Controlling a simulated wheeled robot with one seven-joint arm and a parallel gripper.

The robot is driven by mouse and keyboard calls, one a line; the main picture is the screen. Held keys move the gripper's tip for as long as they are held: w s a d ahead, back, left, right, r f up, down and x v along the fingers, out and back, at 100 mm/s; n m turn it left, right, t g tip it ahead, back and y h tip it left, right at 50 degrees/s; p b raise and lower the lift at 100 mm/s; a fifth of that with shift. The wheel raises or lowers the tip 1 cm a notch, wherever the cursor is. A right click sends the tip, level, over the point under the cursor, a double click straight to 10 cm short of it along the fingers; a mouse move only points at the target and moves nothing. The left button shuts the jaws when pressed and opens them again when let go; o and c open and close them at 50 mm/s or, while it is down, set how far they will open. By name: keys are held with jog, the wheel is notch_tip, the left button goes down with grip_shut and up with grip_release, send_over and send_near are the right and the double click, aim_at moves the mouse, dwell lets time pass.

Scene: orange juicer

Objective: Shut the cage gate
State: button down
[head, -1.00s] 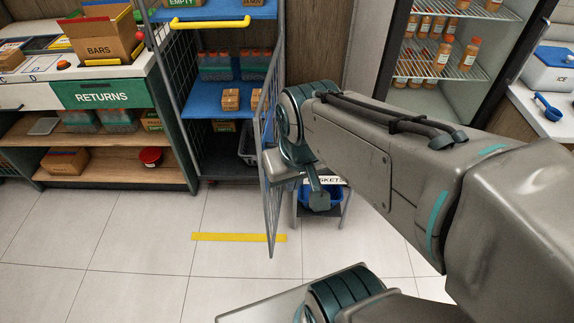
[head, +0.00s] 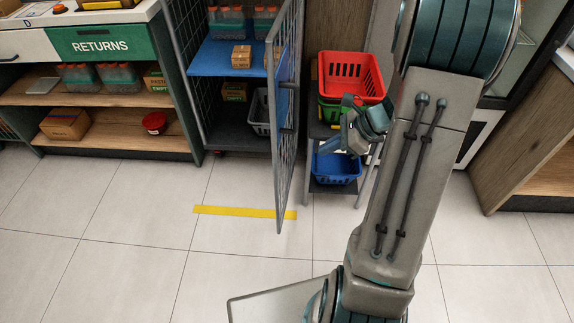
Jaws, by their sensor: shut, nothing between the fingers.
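The cage gate (head: 287,125) is a grey mesh panel that stands swung open, jutting out toward me from the right side of the cage. The roll cage (head: 188,75) has grey mesh sides and blue shelves with goods, and its front is open. My gripper (head: 325,148) is to the right of the gate, near the basket stand, apart from the gate as far as I can tell. It is shut and empty. Its fingertips are small in the head view and point left toward the gate.
A red basket (head: 350,76) and a blue basket (head: 336,168) sit on a stand right behind my gripper. A yellow floor strip (head: 243,213) lies in front of the cage. The returns counter (head: 102,42) stands at left. The tiled floor in front is clear.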

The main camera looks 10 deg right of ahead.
jog(key=f+m, duration=0.1)
jog(key=f, duration=0.1)
jog(key=b, duration=0.3)
send_near(278, 165)
jog(key=x, duration=0.5)
jog(key=shift+s+d+f, duration=0.15)
jog(key=shift+f, duration=0.3)
jog(key=shift+a, duration=0.4)
jog(key=shift+w+t, duration=0.25)
jog(key=shift+t, duration=0.05)
